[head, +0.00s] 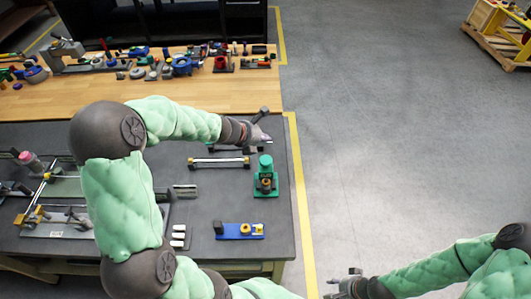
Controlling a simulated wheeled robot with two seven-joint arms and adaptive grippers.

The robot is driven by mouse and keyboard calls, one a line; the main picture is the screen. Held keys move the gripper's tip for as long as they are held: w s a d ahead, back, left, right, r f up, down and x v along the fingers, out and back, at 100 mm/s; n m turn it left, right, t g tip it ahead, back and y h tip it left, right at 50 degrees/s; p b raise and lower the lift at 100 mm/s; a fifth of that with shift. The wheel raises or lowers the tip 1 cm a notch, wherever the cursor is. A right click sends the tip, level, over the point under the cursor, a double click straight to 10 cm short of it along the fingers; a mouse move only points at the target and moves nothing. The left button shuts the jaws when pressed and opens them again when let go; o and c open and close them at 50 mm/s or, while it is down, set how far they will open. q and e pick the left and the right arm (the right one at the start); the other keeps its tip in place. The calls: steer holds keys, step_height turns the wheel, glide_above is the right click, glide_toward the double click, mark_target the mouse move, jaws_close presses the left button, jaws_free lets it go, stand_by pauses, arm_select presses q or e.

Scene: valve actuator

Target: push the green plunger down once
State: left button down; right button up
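The green plunger (265,161) is the rounded top of a small green device (266,187) with a dark and yellow middle, standing upright near the right edge of the dark work table. My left gripper (266,124) is just behind the plunger in the picture, with its fingers spread apart and nothing seen between them. It looks apart from the plunger, though the height between them is hard to judge. My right gripper (340,283) is low at the bottom, off the table's right side, with its fingers apart and empty.
A bar on two supports (218,162) lies left of the device. A blue fixture (239,231) lies in front of it. A wooden bench (120,95) with many small parts stands behind. My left arm hides part of the dark table (215,205).

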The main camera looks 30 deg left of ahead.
mark_target(267, 159)
arm_select(q)
step_height(267, 159, down, 9)
steer(key=b, duration=0.8)
steer(key=shift+r, duration=0.1)
steer(key=shift+b, duration=0.3)
stand_by(1.1)
steer(key=shift+f+b, duration=0.4)
steer(key=shift+f, duration=0.1)
steer(key=shift+s+d+f+b, duration=0.1)
steer(key=shift+f+b, duration=0.85)
steer(key=shift+f, duration=0.15)
stand_by(1.2)
steer(key=shift+r, duration=0.1)
steer(key=shift+r+p, duration=1.4)
steer(key=shift+r, duration=0.05)
